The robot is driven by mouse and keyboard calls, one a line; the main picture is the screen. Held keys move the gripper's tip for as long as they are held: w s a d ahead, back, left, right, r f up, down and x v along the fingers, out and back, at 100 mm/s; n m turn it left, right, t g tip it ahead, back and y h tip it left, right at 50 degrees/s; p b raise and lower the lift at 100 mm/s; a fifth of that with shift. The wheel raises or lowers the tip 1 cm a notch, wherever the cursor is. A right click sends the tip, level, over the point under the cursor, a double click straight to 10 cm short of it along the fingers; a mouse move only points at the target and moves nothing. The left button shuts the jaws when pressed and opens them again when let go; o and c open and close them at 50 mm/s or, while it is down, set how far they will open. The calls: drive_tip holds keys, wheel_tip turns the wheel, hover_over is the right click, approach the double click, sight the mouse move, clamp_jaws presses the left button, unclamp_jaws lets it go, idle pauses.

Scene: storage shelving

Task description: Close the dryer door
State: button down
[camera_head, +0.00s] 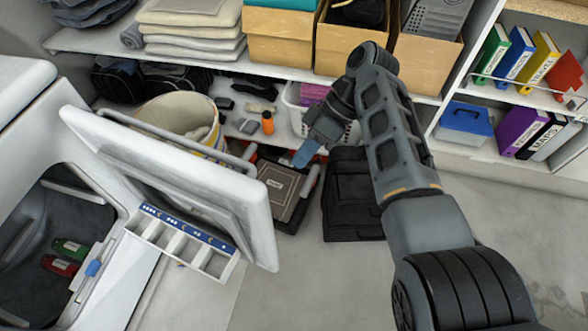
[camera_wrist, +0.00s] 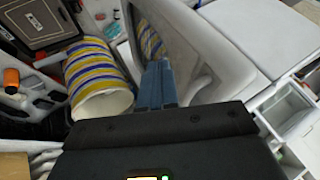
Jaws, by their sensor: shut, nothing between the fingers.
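The white dryer (camera_head: 30,90) stands at the left of the head view. Its door (camera_head: 185,165) is wide open, swung out to the right, and the dark inside shows. In the wrist view the door (camera_wrist: 190,45) is a pale panel just beyond the fingers. My gripper (camera_head: 303,155) is shut and empty, with blue fingers, to the right of the door's free edge in the head view. In the wrist view its fingers (camera_wrist: 158,68) overlap the door's face; whether they touch it I cannot tell.
A compartmented white tray (camera_head: 185,248) sticks out below the door. A striped basket (camera_head: 180,115), a black case (camera_head: 350,200) and a flat dark box (camera_head: 283,190) lie behind. Shelves with cardboard boxes (camera_head: 280,45) line the back. Floor at right is clear.

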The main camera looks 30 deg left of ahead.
drive_tip(key=s+a+f+p, duration=0.2)
drive_tip(key=s+f, duration=0.4)
drive_tip(key=s, duration=0.2)
drive_tip(key=shift+a+f+p, duration=0.35)
drive_tip(key=shift+f+p, duration=0.05)
drive_tip(key=shift+s, duration=0.1)
